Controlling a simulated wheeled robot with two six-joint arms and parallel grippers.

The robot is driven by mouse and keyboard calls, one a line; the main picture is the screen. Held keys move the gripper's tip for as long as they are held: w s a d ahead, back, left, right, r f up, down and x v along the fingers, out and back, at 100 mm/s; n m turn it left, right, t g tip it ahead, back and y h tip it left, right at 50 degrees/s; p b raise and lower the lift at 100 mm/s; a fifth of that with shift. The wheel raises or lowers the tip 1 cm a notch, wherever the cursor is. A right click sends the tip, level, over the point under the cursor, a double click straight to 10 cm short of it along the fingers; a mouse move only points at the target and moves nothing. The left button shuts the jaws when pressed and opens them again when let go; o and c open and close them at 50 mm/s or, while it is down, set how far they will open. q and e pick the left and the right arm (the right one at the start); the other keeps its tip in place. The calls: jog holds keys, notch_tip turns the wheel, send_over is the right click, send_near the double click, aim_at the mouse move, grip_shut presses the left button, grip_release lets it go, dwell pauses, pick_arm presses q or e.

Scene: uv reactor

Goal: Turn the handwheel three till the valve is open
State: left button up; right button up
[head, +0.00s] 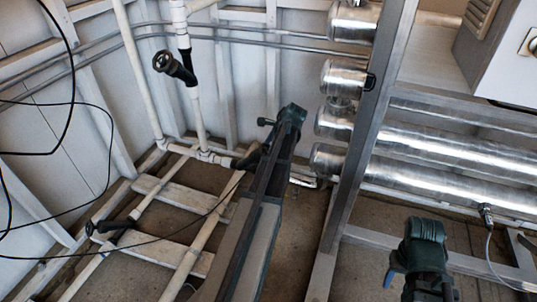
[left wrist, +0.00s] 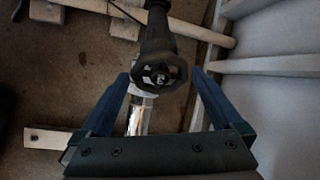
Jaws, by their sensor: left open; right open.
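A dark handwheel (left wrist: 163,73) with a many-sided face shows end-on in the left wrist view, on a dark valve body. My left gripper (left wrist: 160,80) is open, with one blue finger on each side of this handwheel; I cannot tell whether they touch it. In the head view a dark valve (head: 250,158) on the floor pipe is partly covered by my left arm, whose fingers I cannot make out there. Other dark handwheels are on the upright pipe (head: 163,61) and at the lower left (head: 98,229). My right gripper (head: 389,278) is open at the lower right, far from the valves.
White pipes (head: 196,110) run up the wall and along wooden slats (head: 178,195) on the floor. Shiny metal cylinders (head: 440,147) and a grey frame post (head: 362,140) stand to the right. Black cables hang at the left.

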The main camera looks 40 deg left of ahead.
pick_arm(q)
jog(key=c, duration=1)
jog(key=shift+c, duration=0.2)
jog(key=shift+s+n, duration=0.1)
jog(key=shift+n, duration=0.2)
